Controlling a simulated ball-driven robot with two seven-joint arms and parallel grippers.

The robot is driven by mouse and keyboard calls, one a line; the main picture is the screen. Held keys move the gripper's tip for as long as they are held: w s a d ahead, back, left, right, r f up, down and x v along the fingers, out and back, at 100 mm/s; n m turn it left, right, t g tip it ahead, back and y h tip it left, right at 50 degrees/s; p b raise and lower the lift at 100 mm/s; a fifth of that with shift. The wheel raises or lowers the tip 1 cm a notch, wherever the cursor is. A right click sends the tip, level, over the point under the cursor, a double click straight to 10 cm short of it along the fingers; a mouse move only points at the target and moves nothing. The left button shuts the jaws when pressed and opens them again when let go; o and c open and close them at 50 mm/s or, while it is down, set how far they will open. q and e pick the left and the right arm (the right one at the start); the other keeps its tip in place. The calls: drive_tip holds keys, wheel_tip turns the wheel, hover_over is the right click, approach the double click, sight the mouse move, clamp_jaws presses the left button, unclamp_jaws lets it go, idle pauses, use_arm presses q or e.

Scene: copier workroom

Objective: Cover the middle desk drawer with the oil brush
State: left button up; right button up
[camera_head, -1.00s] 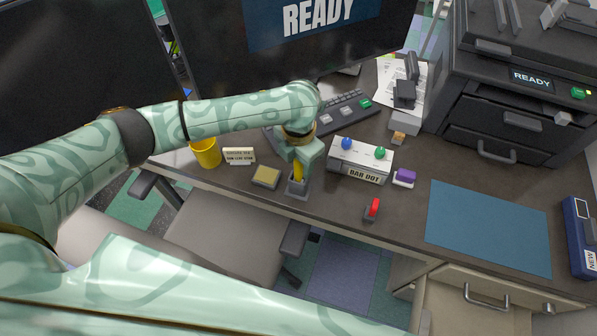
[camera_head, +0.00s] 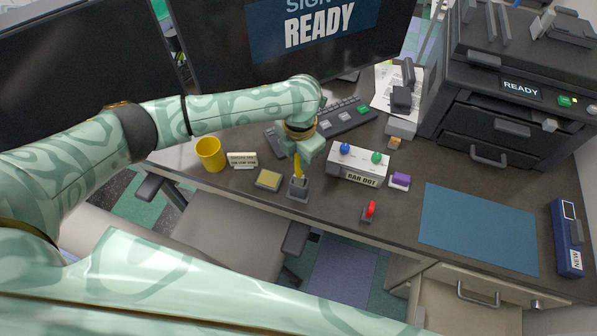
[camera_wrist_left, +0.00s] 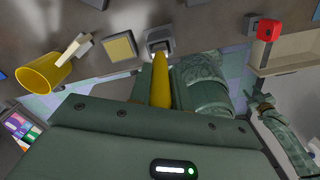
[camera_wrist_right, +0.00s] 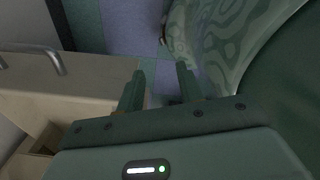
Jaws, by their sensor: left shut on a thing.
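The oil brush appears as a yellow handle (camera_head: 298,168) rising from a small dark grey holder (camera_head: 298,188) near the desk's front edge. My left gripper (camera_head: 305,152) is shut on the handle, above the holder. In the left wrist view the handle (camera_wrist_left: 160,80) points toward the holder (camera_wrist_left: 160,40); I cannot tell whether its lower end is clear of it. The desk drawers are at the lower right, with a handled upper front (camera_head: 445,282); the middle drawer cannot be clearly told apart. My right gripper (camera_wrist_right: 160,88) is open and empty beside the pale drawer unit (camera_wrist_right: 80,85).
Near the holder stand a yellow cup (camera_head: 209,155), a small sign (camera_head: 242,160), a yellow-topped pad (camera_head: 268,180), a white button box (camera_head: 357,165) and a red switch (camera_head: 370,210). A blue mat (camera_head: 480,228) lies to the right. A chair (camera_head: 215,230) stands in front.

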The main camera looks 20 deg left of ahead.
use_arm(q)
wheel_tip(320, 180, up, 7)
drive_tip(key=p, duration=0.6)
drive_tip(key=shift+f, duration=0.25)
